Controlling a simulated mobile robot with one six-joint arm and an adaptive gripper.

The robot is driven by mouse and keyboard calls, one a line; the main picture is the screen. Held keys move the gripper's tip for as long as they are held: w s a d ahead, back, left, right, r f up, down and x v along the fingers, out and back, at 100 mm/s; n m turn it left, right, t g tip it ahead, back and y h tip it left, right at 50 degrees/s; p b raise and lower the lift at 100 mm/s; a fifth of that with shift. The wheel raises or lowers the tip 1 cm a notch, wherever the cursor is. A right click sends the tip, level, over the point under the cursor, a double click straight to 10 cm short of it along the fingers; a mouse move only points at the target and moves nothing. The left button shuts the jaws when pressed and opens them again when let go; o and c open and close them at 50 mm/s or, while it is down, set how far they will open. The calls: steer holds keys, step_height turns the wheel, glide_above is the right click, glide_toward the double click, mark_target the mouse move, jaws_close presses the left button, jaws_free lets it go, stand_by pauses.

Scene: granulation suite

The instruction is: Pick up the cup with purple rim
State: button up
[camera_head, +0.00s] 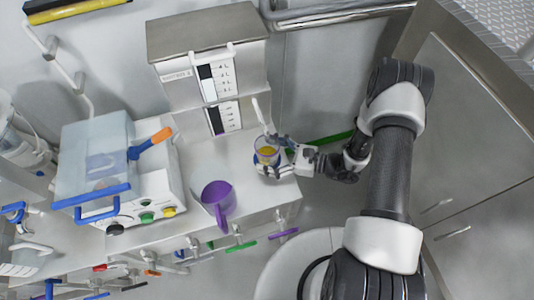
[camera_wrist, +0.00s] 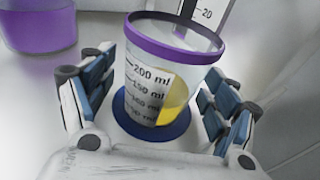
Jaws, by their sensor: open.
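The clear cup with the purple rim (camera_wrist: 152,75) stands near the middle of the wrist view. It has millilitre marks, yellow contents and a blue base (camera_wrist: 150,130). My gripper (camera_wrist: 155,90) is open, with one blue-padded finger on each side of the cup. It comes in from the right in the head view (camera_head: 272,156). I cannot tell whether either finger touches the cup.
A purple jug (camera_head: 218,198) stands on the counter (camera_head: 262,195) left of the cup. A grey-topped cabinet (camera_head: 205,65) rises behind. A white instrument with a blue-handled clear lid (camera_head: 95,160) stands further left.

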steer(key=shift+a, duration=0.15)
steer(key=shift+c, duration=0.5)
steer(key=c, duration=1.7)
